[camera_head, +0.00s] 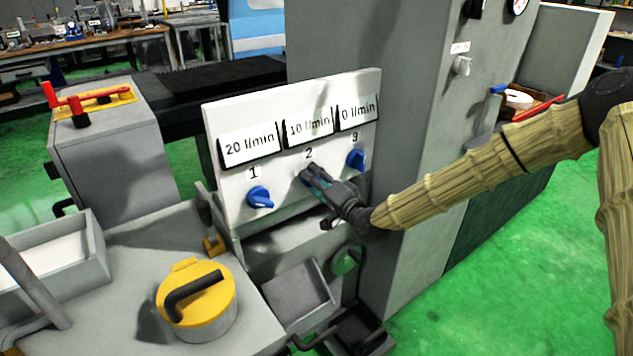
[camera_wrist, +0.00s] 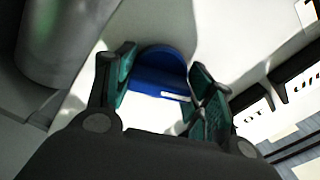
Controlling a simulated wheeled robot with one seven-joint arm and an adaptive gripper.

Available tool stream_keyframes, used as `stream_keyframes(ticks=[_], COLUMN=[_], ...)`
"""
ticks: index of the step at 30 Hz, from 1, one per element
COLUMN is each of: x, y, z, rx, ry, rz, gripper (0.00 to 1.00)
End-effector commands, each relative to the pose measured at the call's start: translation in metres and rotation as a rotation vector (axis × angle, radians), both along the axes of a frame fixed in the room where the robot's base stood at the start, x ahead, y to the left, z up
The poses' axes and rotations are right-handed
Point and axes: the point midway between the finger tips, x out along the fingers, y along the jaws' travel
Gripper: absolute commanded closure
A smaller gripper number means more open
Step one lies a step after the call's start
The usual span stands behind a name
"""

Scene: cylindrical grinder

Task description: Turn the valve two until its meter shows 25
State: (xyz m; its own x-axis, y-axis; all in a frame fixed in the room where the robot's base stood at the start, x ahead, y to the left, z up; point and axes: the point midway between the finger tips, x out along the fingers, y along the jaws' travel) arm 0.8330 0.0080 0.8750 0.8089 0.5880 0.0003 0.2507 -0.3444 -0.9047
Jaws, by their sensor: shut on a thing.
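A white panel (camera_head: 285,215) carries three meters over three blue valves, numbered 1, 2 and 3. The meter of valve two (camera_head: 308,131) reads 10 l/min. My gripper (camera_head: 312,178) is at valve two, the middle knob, with its fingers covering most of it. In the wrist view, the blue knob of valve two (camera_wrist: 162,75) sits between the two green-padded fingers of my gripper (camera_wrist: 160,92), which are shut on it.
Valve one (camera_head: 260,197) is to the left under a meter (camera_head: 250,144) reading 20 l/min. Valve three (camera_head: 356,159) is close on the right under a meter (camera_head: 357,112) reading 0 l/min. A yellow-lidded part (camera_head: 197,290) stands in front. A grey cabinet (camera_head: 410,130) rises behind.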

Motion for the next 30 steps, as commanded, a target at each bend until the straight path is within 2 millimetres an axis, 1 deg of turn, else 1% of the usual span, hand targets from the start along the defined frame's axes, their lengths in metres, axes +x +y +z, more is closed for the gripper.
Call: stream_keyframes(ticks=[8, 21, 30], x=[0.0004, 0.0005, 0.0005], y=[-0.0006, -0.0002, -0.0002], z=[-0.0020, -0.0017, -0.0015], rx=[-0.155, -0.492, -0.693], ry=[-0.110, -0.356, -0.503], rz=[-0.001, -0.001, -0.001], gripper=[0.70, 0.70, 0.70])
